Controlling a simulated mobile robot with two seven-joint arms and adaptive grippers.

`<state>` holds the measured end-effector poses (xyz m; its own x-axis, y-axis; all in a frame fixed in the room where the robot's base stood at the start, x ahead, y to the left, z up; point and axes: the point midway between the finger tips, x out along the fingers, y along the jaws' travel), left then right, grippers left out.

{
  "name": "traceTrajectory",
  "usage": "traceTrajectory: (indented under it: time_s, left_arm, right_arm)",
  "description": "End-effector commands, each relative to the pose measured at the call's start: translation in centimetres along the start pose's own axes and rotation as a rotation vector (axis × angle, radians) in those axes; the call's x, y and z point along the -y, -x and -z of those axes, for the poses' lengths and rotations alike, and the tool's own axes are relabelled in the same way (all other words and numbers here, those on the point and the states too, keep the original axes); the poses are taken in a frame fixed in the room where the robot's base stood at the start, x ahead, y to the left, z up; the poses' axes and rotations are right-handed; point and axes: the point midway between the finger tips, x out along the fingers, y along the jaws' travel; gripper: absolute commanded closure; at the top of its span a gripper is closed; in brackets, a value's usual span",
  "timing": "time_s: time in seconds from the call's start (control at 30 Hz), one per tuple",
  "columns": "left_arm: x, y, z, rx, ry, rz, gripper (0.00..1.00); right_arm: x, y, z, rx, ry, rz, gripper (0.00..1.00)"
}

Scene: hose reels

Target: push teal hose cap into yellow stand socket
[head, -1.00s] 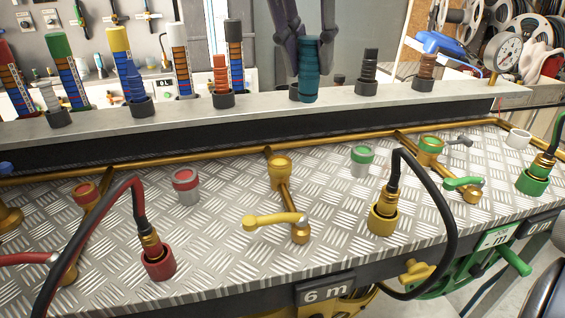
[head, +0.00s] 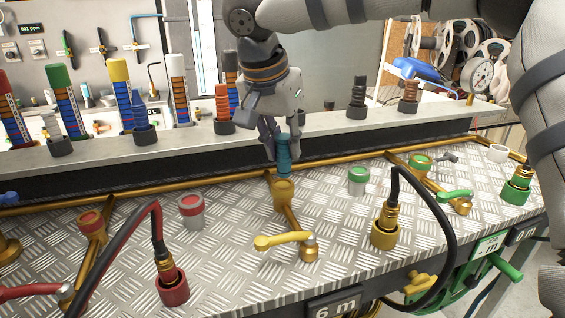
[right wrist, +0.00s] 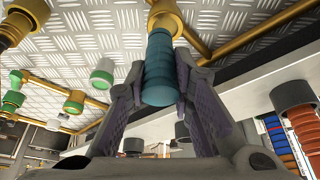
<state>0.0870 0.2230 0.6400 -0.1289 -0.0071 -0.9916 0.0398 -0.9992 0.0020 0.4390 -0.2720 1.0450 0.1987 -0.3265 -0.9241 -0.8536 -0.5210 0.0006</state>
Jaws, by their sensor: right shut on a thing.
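The teal hose cap (head: 284,158) is upright in my right gripper (head: 272,142), whose fingers hold it from above. The yellow stand socket (head: 283,190) is on the brass pipe, directly below the cap in the head view. In the right wrist view, the teal cap (right wrist: 158,70) lies between the two fingers. Its far end meets the yellow socket (right wrist: 164,14) in the picture. The cap's tip is at the socket's mouth; I cannot tell whether it is inside. My left gripper is not in view.
A yellow lever valve (head: 285,240) stands in front of the socket. A grey and green socket (head: 358,180) is to the right, a grey and red one (head: 191,210) to the left. A black hose in a yellow fitting (head: 385,232) arches at right. The shelf (head: 330,133) with other caps runs behind.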

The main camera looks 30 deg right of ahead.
Motion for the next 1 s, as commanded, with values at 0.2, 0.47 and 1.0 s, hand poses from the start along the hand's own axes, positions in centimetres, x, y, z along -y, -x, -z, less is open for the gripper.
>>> traceTrajectory:
  time_s: [0.2,0.47,1.0]
  left_arm:
    - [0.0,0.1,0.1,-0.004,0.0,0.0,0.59]
    - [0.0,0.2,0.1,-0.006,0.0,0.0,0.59]
    - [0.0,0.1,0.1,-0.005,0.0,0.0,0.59]
  right_arm:
    - [0.6,-2.8,-0.3,-0.002,0.001,-0.001,1.0]
    - [0.7,-4.1,-0.9,-0.001,-0.003,0.003,1.0]
    - [0.6,-4.4,-1.0,-0.001,-0.002,0.002,0.58]
